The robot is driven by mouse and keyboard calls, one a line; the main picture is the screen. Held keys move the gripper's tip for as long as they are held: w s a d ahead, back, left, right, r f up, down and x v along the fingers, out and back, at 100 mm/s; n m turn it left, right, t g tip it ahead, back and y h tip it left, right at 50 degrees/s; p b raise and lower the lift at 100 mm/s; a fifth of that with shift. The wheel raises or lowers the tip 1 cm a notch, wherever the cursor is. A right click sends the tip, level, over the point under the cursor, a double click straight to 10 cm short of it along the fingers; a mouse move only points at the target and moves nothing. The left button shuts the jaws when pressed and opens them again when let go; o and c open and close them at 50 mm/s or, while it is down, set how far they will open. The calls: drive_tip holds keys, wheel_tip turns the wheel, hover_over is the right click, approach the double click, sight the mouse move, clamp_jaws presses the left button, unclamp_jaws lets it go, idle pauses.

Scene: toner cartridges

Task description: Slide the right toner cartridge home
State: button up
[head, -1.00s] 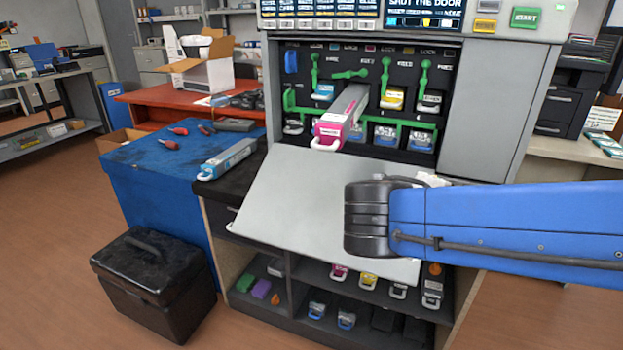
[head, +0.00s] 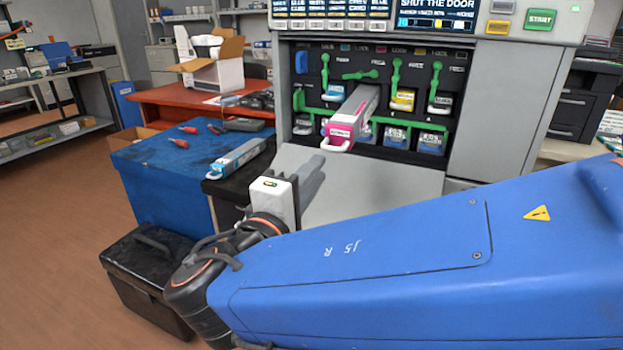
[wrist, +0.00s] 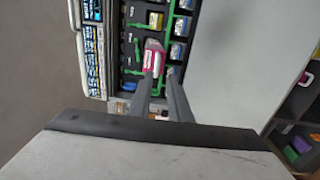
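A magenta toner cartridge (head: 350,118) with a pale handle loop sticks far out of its slot in the open machine (head: 405,70). The green lever (head: 367,75) above it lies level, while the neighbouring levers stand upright. A cyan-marked cartridge (head: 238,158) lies on the black surface at the left. My gripper (head: 316,172) is below and in front of the magenta cartridge, apart from it. In the wrist view its two fingers (wrist: 165,75) are spread with nothing between them, and the magenta end (wrist: 152,60) shows beyond their tips.
The lowered grey door (head: 390,185) lies under the slots, partly hidden by my arm. A blue cabinet (head: 150,165) with red-handled tools stands left, with a black case (head: 140,290) on the floor before it. Other cartridges sit in the machine's slots.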

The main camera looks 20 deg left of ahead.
sight(331, 148)
drive_tip(key=shift+w+d+r, duration=0.1)
drive_tip(key=shift+w+r, duration=0.1)
drive_tip(key=shift+w, duration=1.2)
drive_tip(key=shift+w+d+r, duration=0.15)
drive_tip(key=shift+w+r, duration=0.05)
drive_tip(key=shift+w, duration=1.2)
drive_tip(key=shift+w+d+r, duration=0.1)
drive_tip(key=shift+w+r, duration=0.1)
drive_tip(key=shift+w, duration=1.2)
clamp_jaws()
